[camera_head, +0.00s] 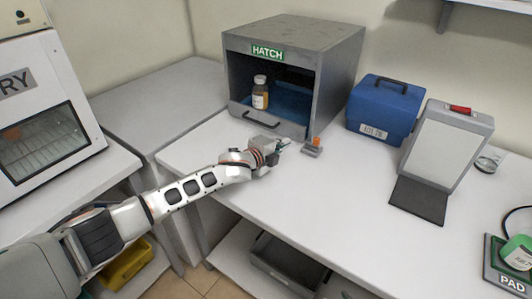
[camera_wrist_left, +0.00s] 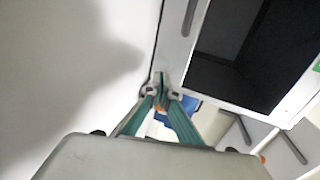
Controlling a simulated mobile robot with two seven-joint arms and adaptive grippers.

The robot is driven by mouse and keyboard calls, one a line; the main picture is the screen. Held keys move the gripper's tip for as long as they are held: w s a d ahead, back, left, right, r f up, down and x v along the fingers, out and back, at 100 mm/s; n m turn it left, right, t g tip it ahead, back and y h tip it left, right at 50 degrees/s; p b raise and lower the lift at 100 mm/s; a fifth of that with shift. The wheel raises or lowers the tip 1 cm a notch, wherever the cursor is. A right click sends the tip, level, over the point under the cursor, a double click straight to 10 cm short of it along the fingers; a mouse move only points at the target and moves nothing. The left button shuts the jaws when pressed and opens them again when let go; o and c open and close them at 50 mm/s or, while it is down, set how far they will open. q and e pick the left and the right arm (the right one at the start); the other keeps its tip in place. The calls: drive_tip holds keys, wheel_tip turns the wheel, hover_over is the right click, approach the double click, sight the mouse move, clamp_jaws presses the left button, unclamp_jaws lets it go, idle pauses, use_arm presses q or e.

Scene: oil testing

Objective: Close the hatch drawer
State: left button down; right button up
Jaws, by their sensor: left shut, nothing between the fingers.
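A brown bottle with a white label (camera_head: 260,93) stands upright inside. My left gripper (camera_head: 284,145) is shut and empty, low in front of the drawer's right end. In the left wrist view its teal fingers (camera_wrist_left: 161,90) meet beside the pale front panel, with the handle (camera_wrist_left: 190,17) above. My right gripper is out of view.
A blue case (camera_head: 383,108), a grey clipboard-like stand (camera_head: 447,143) and a green device on a pad (camera_head: 518,252) are farther right. The front middle of the table (camera_head: 330,200) is clear.

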use_arm(q)
drive_tip(key=shift+s+a+r, duration=0.2)
drive_tip(key=shift+s+a, duration=0.2)
drive_tip(key=shift+s, duration=0.15)
drive_tip(key=shift+s+a+f, duration=0.1)
drive_tip(key=shift+a, duration=0.15)
drive_tip(key=v, duration=0.6)
drive_tip(key=shift+s+a+r+p, duration=0.15)
drive_tip(key=shift+s+r+p, duration=0.05)
drive_tip(key=shift+s+p, duration=0.1)
drive_tip(key=shift+f, duration=0.1)
